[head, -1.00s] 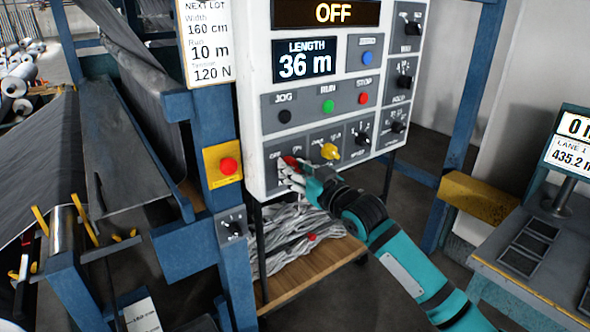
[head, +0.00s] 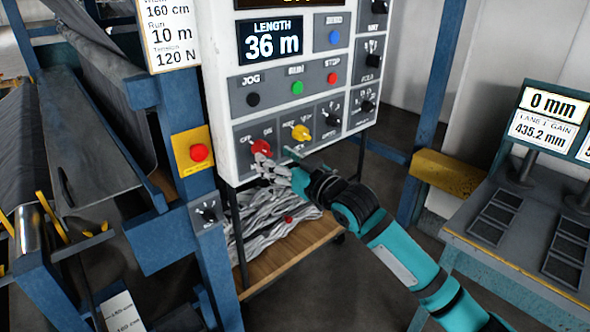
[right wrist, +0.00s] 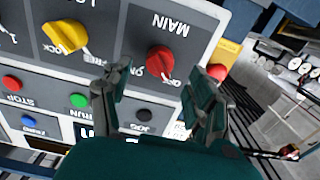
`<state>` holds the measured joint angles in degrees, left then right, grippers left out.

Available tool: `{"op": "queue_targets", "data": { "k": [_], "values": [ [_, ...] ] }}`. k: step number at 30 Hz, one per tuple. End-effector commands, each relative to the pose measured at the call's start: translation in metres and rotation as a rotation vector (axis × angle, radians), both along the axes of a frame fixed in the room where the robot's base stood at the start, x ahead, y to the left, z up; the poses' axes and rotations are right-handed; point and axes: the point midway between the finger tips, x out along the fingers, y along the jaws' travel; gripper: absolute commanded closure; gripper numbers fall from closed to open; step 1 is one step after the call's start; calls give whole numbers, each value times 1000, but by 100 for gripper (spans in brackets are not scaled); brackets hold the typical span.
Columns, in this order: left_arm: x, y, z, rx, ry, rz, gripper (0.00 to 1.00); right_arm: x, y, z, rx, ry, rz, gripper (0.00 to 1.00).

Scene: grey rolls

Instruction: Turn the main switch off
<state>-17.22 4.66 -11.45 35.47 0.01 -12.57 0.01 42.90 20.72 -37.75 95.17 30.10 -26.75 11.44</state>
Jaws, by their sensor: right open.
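The main switch is a red rotary knob (head: 260,147) at the lower left of the white control panel (head: 228,150). It also shows in the right wrist view (right wrist: 160,62), beside the MAIN label, which appears upside down. I cannot tell surely which mark the knob points to. My right gripper (head: 271,171) is just below and in front of the knob in the head view. In the right wrist view its open fingers (right wrist: 158,88) stand on either side of the knob's lower end, with nothing held between them. My left gripper is not in view.
A yellow knob (head: 301,133) sits right beside the main switch. A red button on a yellow plate (head: 199,152) is left of the panel. Grey cloth (head: 265,220) lies on a wooden shelf below. A grey console (head: 500,220) stands at the right.

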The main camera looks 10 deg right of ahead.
Motion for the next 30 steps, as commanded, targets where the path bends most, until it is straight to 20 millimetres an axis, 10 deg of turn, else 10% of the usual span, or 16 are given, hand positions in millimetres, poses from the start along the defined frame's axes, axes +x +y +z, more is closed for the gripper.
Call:
{"op": "queue_targets", "data": {
  "k": [13,25,30],
  "values": [
    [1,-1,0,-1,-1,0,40,-60,-44,-1,-3,0,-1,40],
    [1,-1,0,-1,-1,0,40,-62,-46,-2,-2,3,-3,40],
    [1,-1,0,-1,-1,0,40,-44,-62,-48,-11,68,-64,40]
  ]
}}
